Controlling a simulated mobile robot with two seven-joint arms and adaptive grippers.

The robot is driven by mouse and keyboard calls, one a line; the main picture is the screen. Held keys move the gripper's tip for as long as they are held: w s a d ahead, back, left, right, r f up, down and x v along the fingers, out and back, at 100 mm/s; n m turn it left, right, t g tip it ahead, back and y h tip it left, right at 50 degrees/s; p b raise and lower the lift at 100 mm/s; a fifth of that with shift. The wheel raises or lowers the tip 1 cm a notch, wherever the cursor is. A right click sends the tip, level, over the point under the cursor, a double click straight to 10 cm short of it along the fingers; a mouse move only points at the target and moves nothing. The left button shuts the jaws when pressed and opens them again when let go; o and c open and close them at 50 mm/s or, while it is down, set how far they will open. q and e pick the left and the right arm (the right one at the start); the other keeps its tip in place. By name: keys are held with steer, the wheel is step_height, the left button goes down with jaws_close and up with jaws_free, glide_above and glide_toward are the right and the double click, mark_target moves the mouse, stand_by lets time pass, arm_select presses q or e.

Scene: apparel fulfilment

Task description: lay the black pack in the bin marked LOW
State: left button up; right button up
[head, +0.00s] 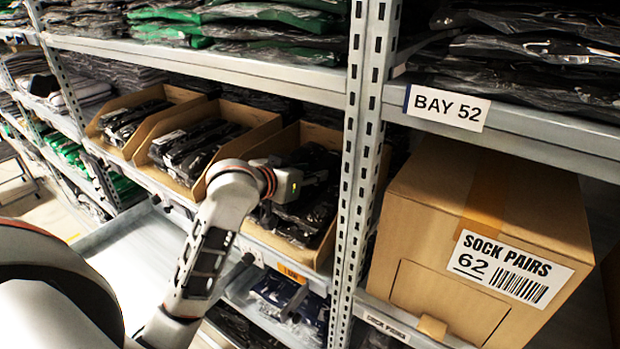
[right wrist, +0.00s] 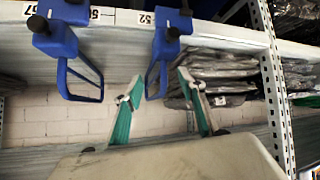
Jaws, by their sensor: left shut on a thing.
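My left gripper (head: 308,187) is over the rightmost of three open cardboard bins (head: 325,243) in the head view. It is shut on a black pack (head: 318,163), dark against the other black packs in that bin, so its outline and any contact with them are hard to tell. An orange tag (head: 291,273) sits on the shelf edge below this bin, but I cannot read LOW on it. My right gripper (right wrist: 160,115) shows only in the right wrist view, its green-padded fingers apart with nothing between them.
A steel upright (head: 358,150) stands just right of the bin, with a large sock carton (head: 425,210) beyond it. A shelf (head: 250,70) of wrapped garments runs above the bins. Blue loops (right wrist: 85,70) hang near my right gripper.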

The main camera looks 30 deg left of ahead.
arm_select(q)
steer(key=shift+f, duration=0.7)
steer(key=o, duration=1.4)
steer(key=shift+f, duration=0.1)
steer(key=shift+c, duration=0.2)
